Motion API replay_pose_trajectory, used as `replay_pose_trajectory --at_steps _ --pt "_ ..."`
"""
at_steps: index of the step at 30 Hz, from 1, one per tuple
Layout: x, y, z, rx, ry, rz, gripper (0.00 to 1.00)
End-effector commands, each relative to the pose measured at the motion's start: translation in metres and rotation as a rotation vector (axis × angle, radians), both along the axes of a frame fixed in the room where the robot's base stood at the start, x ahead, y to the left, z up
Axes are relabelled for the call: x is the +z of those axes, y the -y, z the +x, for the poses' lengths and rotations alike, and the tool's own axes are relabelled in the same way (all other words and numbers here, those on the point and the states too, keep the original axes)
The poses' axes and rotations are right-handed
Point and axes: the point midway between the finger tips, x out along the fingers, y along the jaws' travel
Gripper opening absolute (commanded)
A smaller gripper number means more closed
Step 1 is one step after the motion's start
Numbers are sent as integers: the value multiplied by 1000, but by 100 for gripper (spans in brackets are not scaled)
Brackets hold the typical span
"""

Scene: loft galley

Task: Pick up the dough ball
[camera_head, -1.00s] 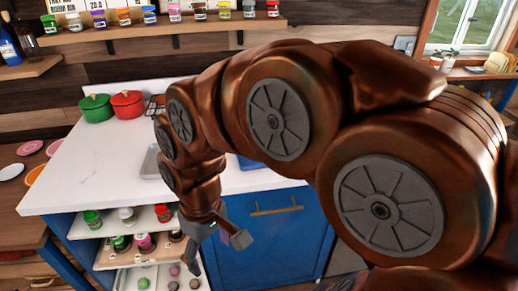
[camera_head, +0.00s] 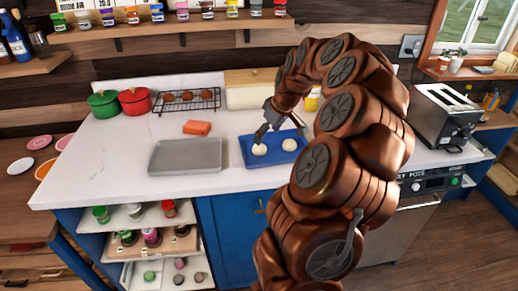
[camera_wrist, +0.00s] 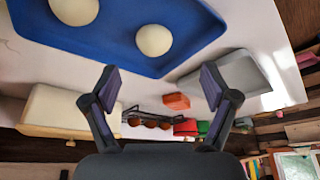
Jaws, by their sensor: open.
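Two pale round dough balls lie on a blue tray (camera_head: 247,158) on the white counter. The left dough ball (camera_head: 259,150) is also near the top centre of the wrist view (camera_wrist: 154,40). The right dough ball (camera_head: 289,145) is partly cut off at the top of the wrist view (camera_wrist: 75,11). My gripper (camera_head: 278,126) is over the back part of the blue tray, close to the dough balls. In the wrist view my gripper (camera_wrist: 160,80) has its fingers spread, with nothing between them. The blue tray also shows there (camera_wrist: 115,45).
A grey tray (camera_head: 185,156) lies left of the blue tray, with an orange block (camera_head: 197,128) behind it. A cooling rack (camera_head: 204,107), red pot (camera_head: 136,101) and green pot (camera_head: 103,104) stand at the back left. A toaster (camera_head: 446,116) stands right. The front counter strip is clear.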

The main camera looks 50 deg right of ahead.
Motion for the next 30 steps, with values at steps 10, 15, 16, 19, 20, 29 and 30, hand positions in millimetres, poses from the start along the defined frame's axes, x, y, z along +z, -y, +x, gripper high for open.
replay_pose_trajectory --at_steps 10,15,16,19,20,29,30 --pt "-24 8 8 -8 1 -3 86" --pt "-30 8 12 -10 3 -5 86" --pt "-32 8 13 -10 3 -5 86" --pt "-39 7 17 -7 1 -2 86" --pt "-42 7 19 -7 1 -1 86" --pt "-70 6 31 -7 1 -2 86" --pt "-71 6 31 -8 3 -3 86"
